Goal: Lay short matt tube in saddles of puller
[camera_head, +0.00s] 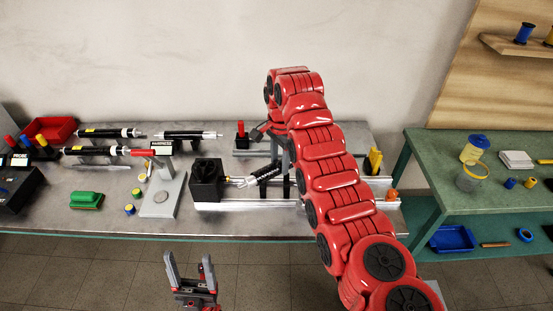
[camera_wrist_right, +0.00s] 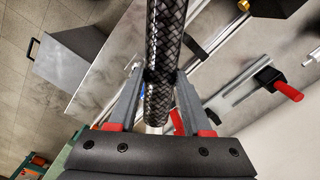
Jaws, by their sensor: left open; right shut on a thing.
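My right gripper (camera_wrist_right: 158,105) is shut on a dark woven tube (camera_wrist_right: 165,50) with a pale end, which runs lengthwise between its fingers in the right wrist view. In the head view the tube (camera_head: 265,174) shows as a short dark, tilted piece over the puller's rail (camera_head: 250,205). My red right arm hides much of that area. The puller's black block (camera_head: 206,182) stands at the rail's left end. A dark upright (camera_head: 287,188), perhaps a saddle, stands near the tube; contact cannot be told. My left gripper (camera_head: 190,280) is open and empty in front of the bench.
Several black tubes with silver ends (camera_head: 110,133) lie at the bench's back left. A grey stand with a red lever (camera_head: 163,190), a green block (camera_head: 87,200) and small spools (camera_head: 130,208) stand left of the puller. A green side table (camera_head: 430,150) is at right.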

